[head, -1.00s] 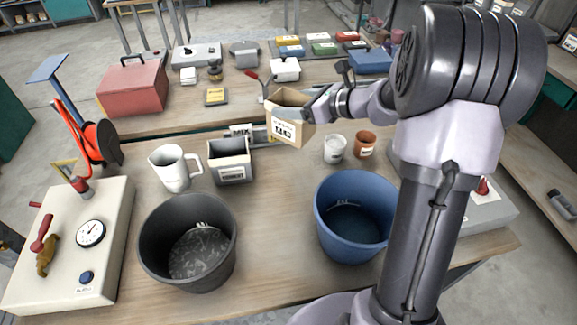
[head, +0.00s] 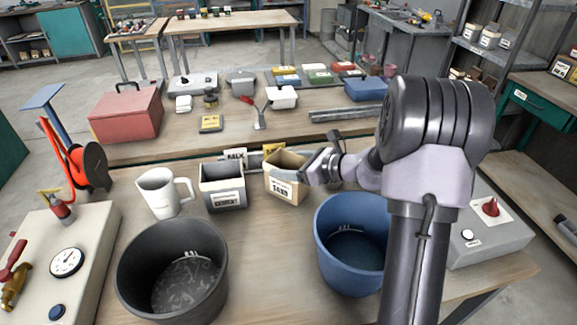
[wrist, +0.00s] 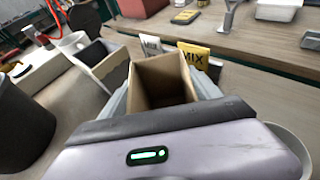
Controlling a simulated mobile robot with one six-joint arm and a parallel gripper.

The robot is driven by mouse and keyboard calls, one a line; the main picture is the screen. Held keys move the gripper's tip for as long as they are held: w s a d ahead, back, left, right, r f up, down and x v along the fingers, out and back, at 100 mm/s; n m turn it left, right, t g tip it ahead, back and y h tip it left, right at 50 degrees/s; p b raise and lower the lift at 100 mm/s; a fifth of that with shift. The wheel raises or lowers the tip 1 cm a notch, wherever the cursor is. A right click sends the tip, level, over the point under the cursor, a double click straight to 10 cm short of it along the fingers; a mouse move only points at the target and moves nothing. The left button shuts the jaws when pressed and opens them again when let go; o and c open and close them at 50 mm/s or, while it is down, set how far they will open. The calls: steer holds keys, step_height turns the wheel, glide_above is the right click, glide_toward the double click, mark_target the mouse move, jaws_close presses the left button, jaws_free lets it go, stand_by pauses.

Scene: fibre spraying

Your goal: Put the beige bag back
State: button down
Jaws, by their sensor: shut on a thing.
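The beige bag (head: 288,188) is an open-topped tan container with a printed label on its front. My gripper (head: 307,170) is shut on it from the right in the head view. The bag looks upright, just right of the grey cement box (head: 223,193), with a small gap between them. In the wrist view the open mouth of the bag (wrist: 162,82) shows between my fingers, with the grey box (wrist: 105,65) to its left. I cannot tell whether its base touches the table.
Yellow (head: 273,150) and white (head: 237,157) packets stand behind the bag. A white jug (head: 160,194) stands left of the grey box. A black bucket (head: 130,263) and a blue bucket (head: 330,245) stand in front. Bare table lies between the buckets.

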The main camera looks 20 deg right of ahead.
steer(key=shift+c, duration=0.7)
jaws_free()
steer(key=shift+f, duration=0.1)
